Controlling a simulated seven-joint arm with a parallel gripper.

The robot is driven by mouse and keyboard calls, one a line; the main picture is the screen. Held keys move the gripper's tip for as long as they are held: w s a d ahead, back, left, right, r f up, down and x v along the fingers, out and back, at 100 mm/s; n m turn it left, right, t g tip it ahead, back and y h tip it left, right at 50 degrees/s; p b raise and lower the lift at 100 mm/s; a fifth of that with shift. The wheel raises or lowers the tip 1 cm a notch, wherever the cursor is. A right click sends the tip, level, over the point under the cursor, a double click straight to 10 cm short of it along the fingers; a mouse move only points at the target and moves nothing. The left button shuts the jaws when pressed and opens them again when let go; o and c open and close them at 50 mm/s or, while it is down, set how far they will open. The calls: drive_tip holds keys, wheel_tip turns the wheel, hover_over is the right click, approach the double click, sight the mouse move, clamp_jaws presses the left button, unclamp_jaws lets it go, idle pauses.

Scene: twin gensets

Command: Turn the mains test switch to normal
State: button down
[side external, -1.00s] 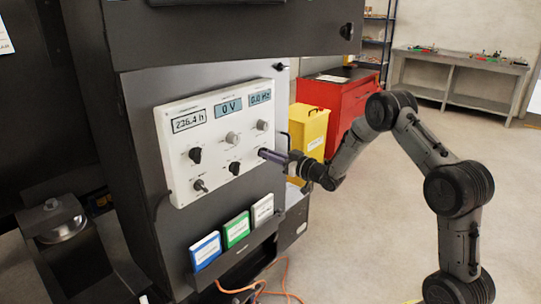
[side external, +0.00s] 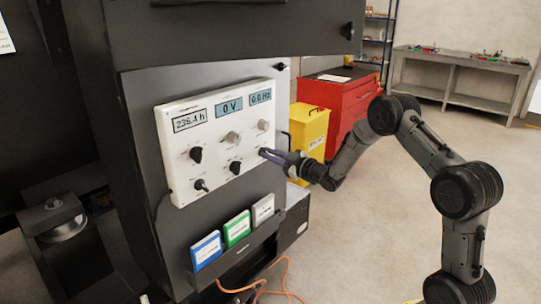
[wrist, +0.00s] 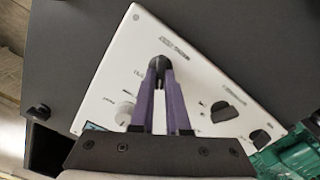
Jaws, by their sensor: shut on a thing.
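The white control panel (side external: 212,172) faces my arm on the dark cabinet and carries several knobs and three displays. My gripper (side external: 264,152) is at the panel's lower right corner, its fingers pointing into the panel face. In the wrist view its purple fingers (wrist: 160,66) are shut on a small dark switch knob (wrist: 158,60). The fingers hide most of this knob in the side view. The small label beside it is too blurred to read, so I cannot tell its marked position.
Black knobs (side external: 235,167) and a pale knob (side external: 233,137) sit close to my gripper. Blue, green (side external: 237,229) and white binders stand in a rack below. A yellow box (side external: 309,128) and red cabinet (side external: 342,100) stand behind.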

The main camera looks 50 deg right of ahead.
idle(0.3)
drive_tip(key=c, duration=0.9)
unclamp_jaws()
drive_tip(key=s, duration=1.3)
drive_tip(key=shift+s, duration=0.4)
